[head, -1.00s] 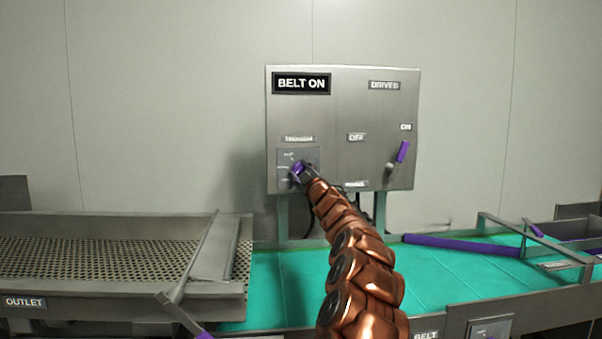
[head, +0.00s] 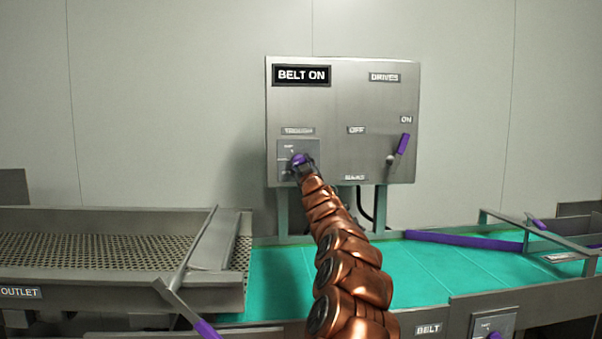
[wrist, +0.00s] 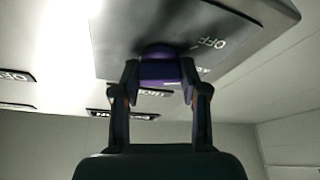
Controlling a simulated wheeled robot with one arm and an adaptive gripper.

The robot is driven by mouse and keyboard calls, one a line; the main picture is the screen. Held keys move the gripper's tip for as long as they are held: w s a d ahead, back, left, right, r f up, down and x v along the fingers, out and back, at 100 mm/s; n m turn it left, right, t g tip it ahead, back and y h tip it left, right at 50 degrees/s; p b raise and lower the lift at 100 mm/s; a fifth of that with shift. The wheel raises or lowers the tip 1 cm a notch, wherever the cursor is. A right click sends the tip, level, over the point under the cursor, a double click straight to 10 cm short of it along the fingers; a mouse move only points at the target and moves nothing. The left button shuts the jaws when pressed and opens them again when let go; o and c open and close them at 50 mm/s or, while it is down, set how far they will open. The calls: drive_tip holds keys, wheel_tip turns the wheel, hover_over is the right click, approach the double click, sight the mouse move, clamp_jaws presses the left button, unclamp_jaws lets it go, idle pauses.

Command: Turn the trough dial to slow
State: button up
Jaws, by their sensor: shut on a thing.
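The trough dial (head: 299,160) is a small purple knob on a grey plate, under the TROUGH label at the lower left of the steel control panel. My gripper (head: 304,169) reaches it from the front and partly covers it and the plate's markings. In the wrist view the two fingers of my gripper (wrist: 161,85) are shut on the purple dial (wrist: 163,70), one on each side. An OFF mark shows on the plate beside the dial in that view. The slow mark cannot be read.
On the same panel (head: 343,95), a purple-handled drives lever (head: 402,145) points up near ON. A BELT ON sign (head: 301,76) is lit above the dial. The green belt (head: 440,262) and the outlet tray (head: 100,238) lie below. Another dial (head: 494,335) sits at the lower right.

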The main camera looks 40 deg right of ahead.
drive_tip(key=m+b, duration=0.1)
drive_tip(key=m+h+b, duration=0.1)
drive_tip(key=m, duration=0.1)
drive_tip(key=m+g+h+b, duration=0.1)
drive_tip(key=shift+w+a+f+m, duration=0.1)
drive_tip(key=shift+a+f+m, duration=0.05)
drive_tip(key=shift+f+m, duration=0.2)
drive_tip(key=shift+r+m+g+h+b, duration=0.25)
drive_tip(key=shift+m+h+b, duration=0.35)
drive_tip(key=shift+m+b, duration=0.6)
drive_tip(key=shift+r+m+g, duration=0.15)
drive_tip(key=shift+m+g, duration=0.1)
drive_tip(key=shift+m, duration=0.2)
drive_tip(key=o, duration=1.1)
drive_tip(key=shift+o, duration=0.2)
